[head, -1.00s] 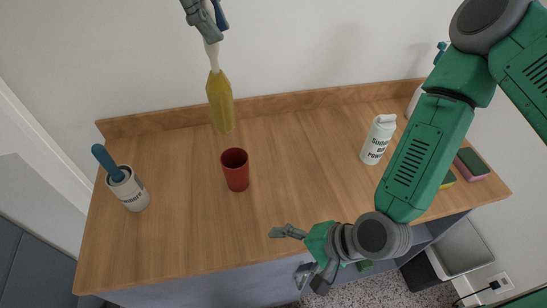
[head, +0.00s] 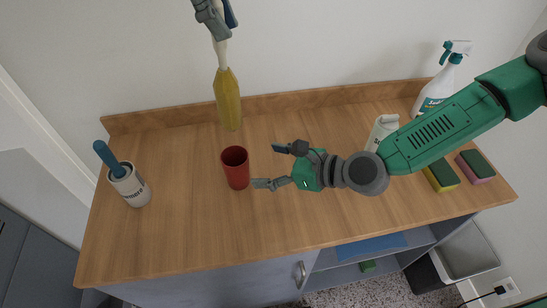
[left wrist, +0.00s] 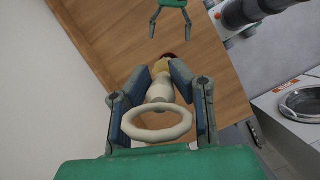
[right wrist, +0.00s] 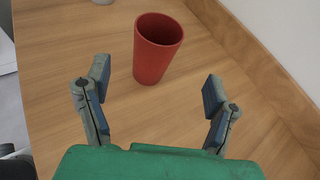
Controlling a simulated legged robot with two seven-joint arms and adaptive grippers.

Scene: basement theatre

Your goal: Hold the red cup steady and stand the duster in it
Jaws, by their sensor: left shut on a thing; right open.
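The red cup (head: 236,168) stands upright and empty on the wooden counter; it also shows in the right wrist view (right wrist: 157,48). My left gripper (head: 217,22) is shut on the pale handle of the duster (head: 228,100), which hangs yellow head down above and behind the cup. The handle's ring end shows in the left wrist view (left wrist: 158,122). My right gripper (head: 268,166) is open just right of the cup, its fingers pointing at it. In the right wrist view the cup is beyond the fingertips, not between them.
A labelled canister (head: 130,186) with a blue-handled tool stands at the left. A white powder bottle (head: 382,130), a spray bottle (head: 438,85) and sponges (head: 441,175) are at the right. A low wooden ledge (head: 165,118) runs along the wall. The counter's front middle is clear.

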